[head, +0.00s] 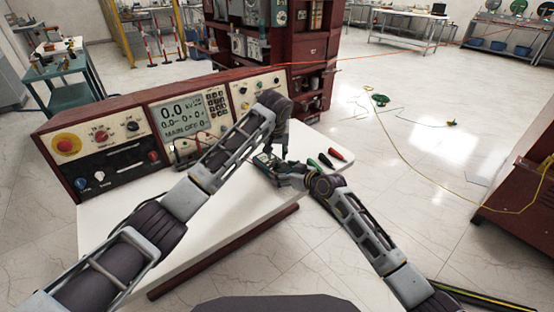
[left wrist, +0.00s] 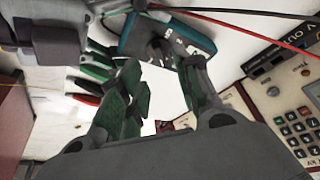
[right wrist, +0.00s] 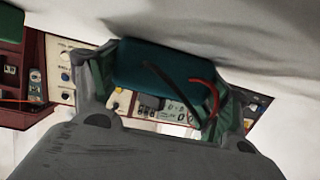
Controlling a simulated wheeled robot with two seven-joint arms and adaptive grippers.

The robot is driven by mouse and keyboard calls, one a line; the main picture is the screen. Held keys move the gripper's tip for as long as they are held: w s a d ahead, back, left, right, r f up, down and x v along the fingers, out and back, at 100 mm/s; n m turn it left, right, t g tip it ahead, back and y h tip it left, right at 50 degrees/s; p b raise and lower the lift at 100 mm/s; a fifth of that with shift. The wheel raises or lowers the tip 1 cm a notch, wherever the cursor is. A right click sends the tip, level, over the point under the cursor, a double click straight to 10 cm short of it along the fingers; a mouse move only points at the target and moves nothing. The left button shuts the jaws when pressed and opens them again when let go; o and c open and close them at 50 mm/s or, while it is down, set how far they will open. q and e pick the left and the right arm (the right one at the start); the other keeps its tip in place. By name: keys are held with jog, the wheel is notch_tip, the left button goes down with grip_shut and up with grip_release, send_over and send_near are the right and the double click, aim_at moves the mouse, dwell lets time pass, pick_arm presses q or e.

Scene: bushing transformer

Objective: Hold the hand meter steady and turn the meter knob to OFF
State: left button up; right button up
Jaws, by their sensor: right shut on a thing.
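The hand meter, a teal-edged dark box, is in the left wrist view (left wrist: 203,43), with a dark knob (left wrist: 160,50) on its face. In the head view the meter (head: 262,159) is partly covered by my grippers above the white table. My right gripper (head: 281,172) is shut on the meter; in the right wrist view the teal meter body (right wrist: 155,65) lies between its fingers. My left gripper (left wrist: 163,65) is open, its fingertips apart on either side of the knob. Contact with the knob cannot be told. The knob's setting is not readable.
A red-framed control console (head: 182,118) with a display stands behind the white table (head: 240,222). Red and black leads run by the meter. A red-tipped tool (head: 336,154) and green and dark ones lie right of the grippers. The table's front is clear.

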aim_at(277, 160)
pick_arm(q)
jog(key=shift+x, duration=3.25)
jog(key=shift+c, duration=0.3)
grip_shut()
